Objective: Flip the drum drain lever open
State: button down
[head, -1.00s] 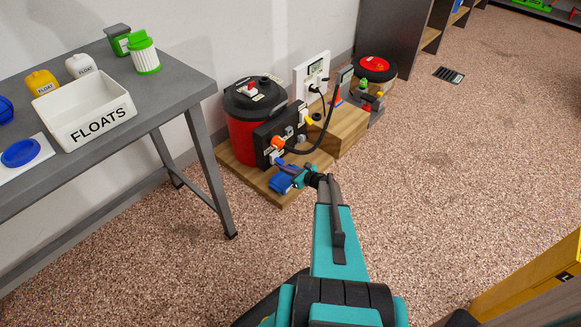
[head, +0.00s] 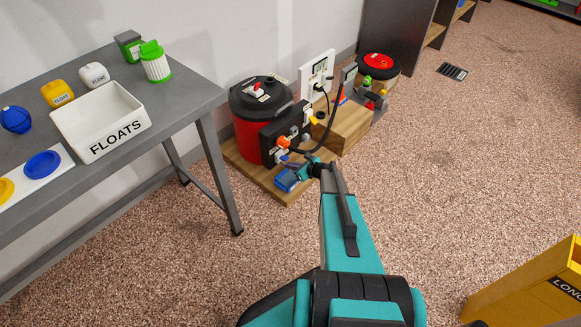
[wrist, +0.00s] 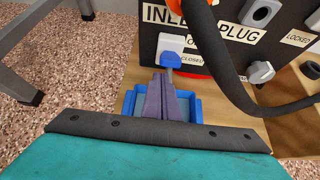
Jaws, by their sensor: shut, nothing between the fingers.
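The red drum (head: 246,140) with a black lid stands on a wooden base, with a black panel (head: 268,148) on its front. In the head view my gripper (head: 303,171) is low in front of the panel and the lever is hard to make out.
A blue tray (wrist: 197,108) lies on the wooden base (head: 290,196) under my fingers. A thick black hose (wrist: 221,62) with an orange end curves close on the right. A grey table (head: 212,90) stands left. The floor to the right is open, with a yellow box (head: 530,285) in front.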

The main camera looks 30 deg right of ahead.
jog(key=shift+r, duration=0.2)
jog(key=shift+a+r+p, duration=0.1)
jog(key=shift+r+p, duration=0.25)
jog(key=shift+r, duration=0.1)
jog(key=shift+w+r, duration=0.1)
jog(key=shift+r, duration=0.1)
jog(key=r+p+v, duration=0.1)
jog(key=p+v, duration=0.2)
jog(key=v, duration=0.6)
jog(key=shift+r, duration=0.35)
jog(key=shift+w+a, duration=0.1)
